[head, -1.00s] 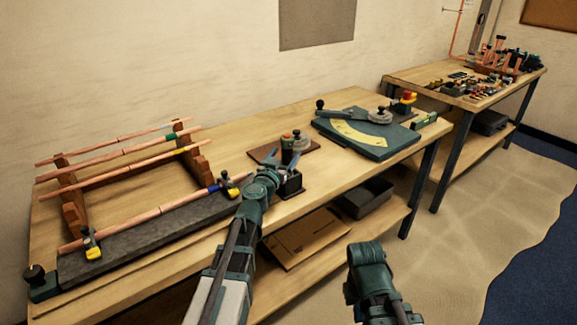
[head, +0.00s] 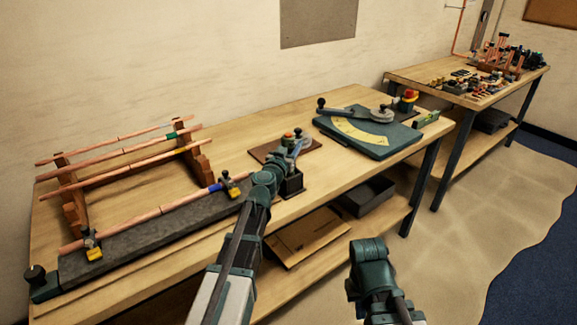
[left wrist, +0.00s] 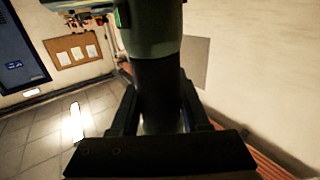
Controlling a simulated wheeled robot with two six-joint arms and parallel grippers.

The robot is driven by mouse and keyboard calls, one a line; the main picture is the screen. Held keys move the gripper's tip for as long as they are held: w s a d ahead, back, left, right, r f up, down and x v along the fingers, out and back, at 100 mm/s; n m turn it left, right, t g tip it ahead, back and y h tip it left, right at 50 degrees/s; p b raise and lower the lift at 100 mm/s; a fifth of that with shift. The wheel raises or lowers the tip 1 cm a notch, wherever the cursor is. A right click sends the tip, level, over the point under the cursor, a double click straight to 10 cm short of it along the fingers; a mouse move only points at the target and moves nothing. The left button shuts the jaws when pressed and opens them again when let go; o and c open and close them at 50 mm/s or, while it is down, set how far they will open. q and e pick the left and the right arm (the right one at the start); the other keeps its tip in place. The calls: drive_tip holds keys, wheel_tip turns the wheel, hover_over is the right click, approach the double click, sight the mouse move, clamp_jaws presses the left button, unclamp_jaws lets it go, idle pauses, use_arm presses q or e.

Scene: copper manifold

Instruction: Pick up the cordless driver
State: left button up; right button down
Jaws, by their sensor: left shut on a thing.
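The cordless driver (left wrist: 155,28) shows in the left wrist view as a green body with a black lower section. It stands between the fingers of my left gripper (left wrist: 160,105), which is shut on it. In the head view my left gripper (head: 292,154) is over the near edge of the front bench, above a small black block-like stand (head: 292,186). The driver is hard to tell apart from the gripper there. I cannot tell whether it touches the stand. My right gripper (head: 367,258) is low in front of the bench; its fingers are hidden.
A pipe rack (head: 72,205) and dark bar with clamps (head: 165,228) fill the bench's left. A green plate with yellow scale (head: 365,137) lies to the right. A dark bin (head: 365,195) and cardboard (head: 305,235) sit on the lower shelf. A second bench (head: 420,78) stands behind.

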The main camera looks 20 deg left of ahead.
use_arm(q)
clamp_jaws()
drive_tip(key=shift+r, duration=0.15)
wheel_tip(320, 180, up, 19)
drive_tip(key=p, duration=1.9)
drive_tip(key=shift+f, duration=0.2)
